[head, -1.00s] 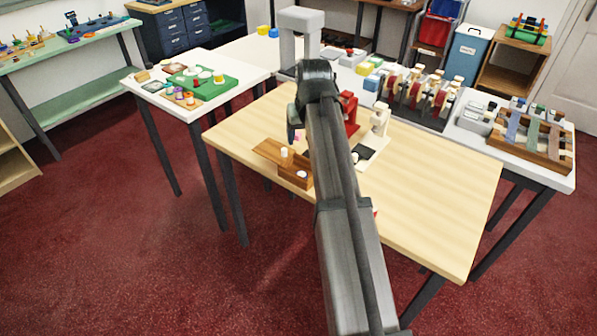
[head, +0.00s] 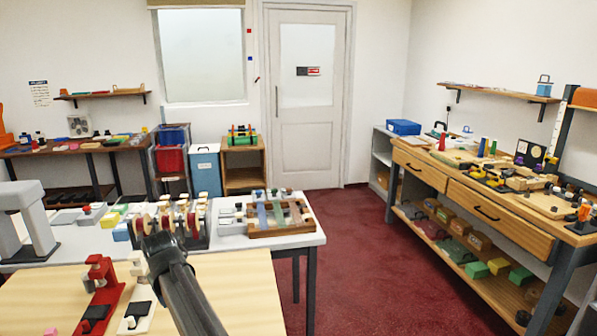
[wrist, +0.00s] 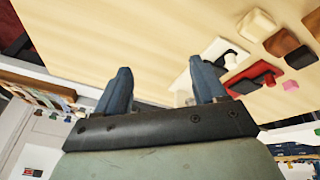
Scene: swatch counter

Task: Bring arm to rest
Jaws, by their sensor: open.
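My gripper (wrist: 161,78) shows in the wrist view with its two blue-grey fingers spread wide apart and nothing between them. In the head view a dark grey part of my arm (head: 185,285) reaches up from the bottom edge over the pale wooden table (head: 240,290); the fingers cannot be made out there. The table top also shows in the wrist view (wrist: 150,30), beyond the fingers. The gripper seems clear of the table and of the things on it, though its height is hard to judge.
A red stand (head: 102,280) and a cream stand (head: 139,285) with a black pad are left of my arm. A white table (head: 285,241) behind holds a wooden strip rack (head: 280,217). A long workbench (head: 480,205) lines the right. Red floor between is clear.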

